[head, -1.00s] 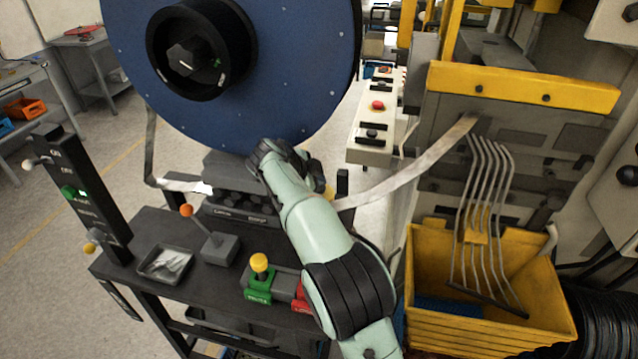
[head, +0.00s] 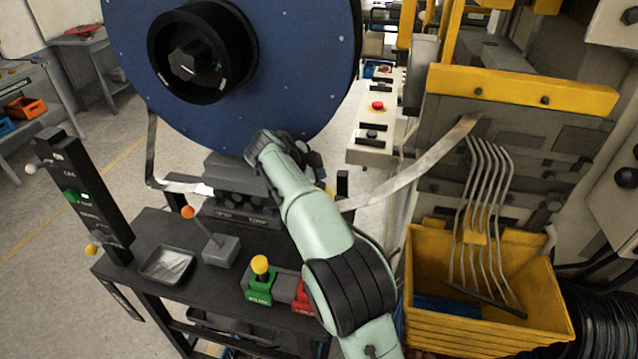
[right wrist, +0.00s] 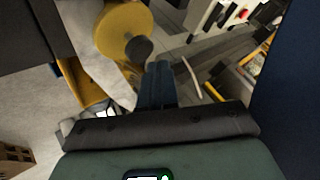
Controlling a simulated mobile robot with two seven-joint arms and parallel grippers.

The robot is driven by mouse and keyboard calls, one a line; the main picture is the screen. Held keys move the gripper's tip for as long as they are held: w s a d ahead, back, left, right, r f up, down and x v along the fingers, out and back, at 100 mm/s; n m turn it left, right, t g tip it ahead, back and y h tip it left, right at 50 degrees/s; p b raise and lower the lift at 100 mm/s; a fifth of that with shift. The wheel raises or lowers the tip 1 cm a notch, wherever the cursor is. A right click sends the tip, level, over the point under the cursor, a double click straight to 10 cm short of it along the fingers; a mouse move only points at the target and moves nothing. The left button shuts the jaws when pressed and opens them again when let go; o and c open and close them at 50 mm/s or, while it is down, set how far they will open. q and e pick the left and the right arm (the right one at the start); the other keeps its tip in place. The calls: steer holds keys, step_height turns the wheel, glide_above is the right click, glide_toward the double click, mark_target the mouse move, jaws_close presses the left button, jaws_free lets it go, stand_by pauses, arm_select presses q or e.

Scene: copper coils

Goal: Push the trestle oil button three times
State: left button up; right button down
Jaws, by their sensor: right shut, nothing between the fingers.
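My right gripper (head: 316,165) is beside the lower edge of the blue reel, its fingers mostly hidden behind my own arm. In the right wrist view its dark fingers (right wrist: 157,85) are shut with nothing between them. Near the fingertips there is a round yellow body (right wrist: 123,28) with a dark round knob (right wrist: 138,48), which may be the trestle oil button. The knob is just left of the tips; I cannot tell whether they touch. In the head view only a sliver of yellow (head: 330,192) shows behind my arm. My left gripper is not in view.
The blue reel (head: 290,80) stands close behind my arm. The black trestle table (head: 205,290) carries a lever with an orange knob (head: 188,212), a tray (head: 166,264) and a green block (head: 259,288).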

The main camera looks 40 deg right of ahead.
steer(key=shift+r+p, duration=0.9)
steer(key=shift+r, duration=1.65)
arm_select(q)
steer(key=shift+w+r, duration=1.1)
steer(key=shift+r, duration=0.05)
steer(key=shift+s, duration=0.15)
arm_select(e)
steer(key=shift+f, duration=0.15)
